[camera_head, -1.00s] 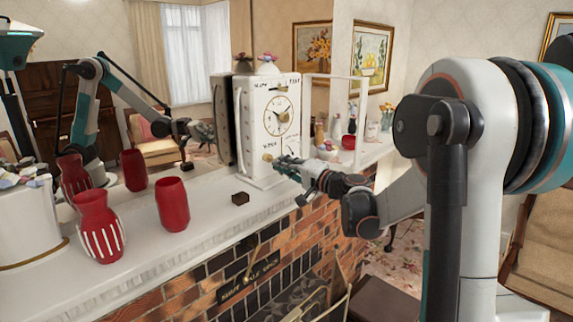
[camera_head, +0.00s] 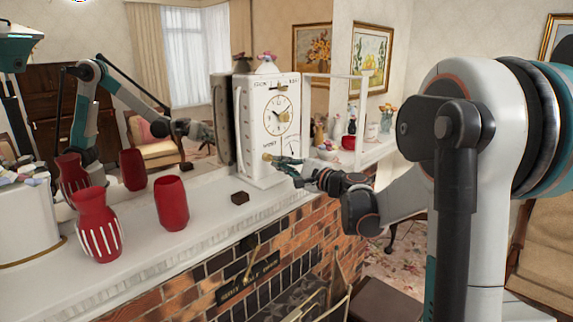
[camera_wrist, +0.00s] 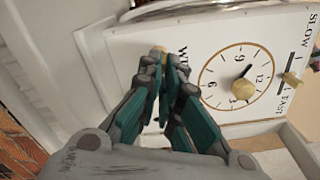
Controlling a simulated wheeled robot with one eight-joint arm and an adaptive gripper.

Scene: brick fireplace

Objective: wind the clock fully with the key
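The clock (camera_head: 268,125) is a tall white box with a round dial, standing upright on the mantel. Its front also shows in the wrist view (camera_wrist: 215,60), with the dial, a brass dial centre, and a SLOW–FAST slider. The brass key (camera_head: 267,157) sticks out of the lower front of the clock, near printed lettering. In the wrist view the key (camera_wrist: 158,50) shows at my fingertips, partly hidden by them. My gripper (camera_head: 282,161) reaches in from the right, its fingers drawn together around the key (camera_wrist: 164,62).
A small dark block (camera_head: 240,198) lies on the mantel (camera_head: 195,245) in front of the clock. Red vases (camera_head: 172,203) (camera_head: 97,225) stand to the left. A large mirror behind reflects the arm and vases. Small ornaments (camera_head: 348,142) stand right of the clock.

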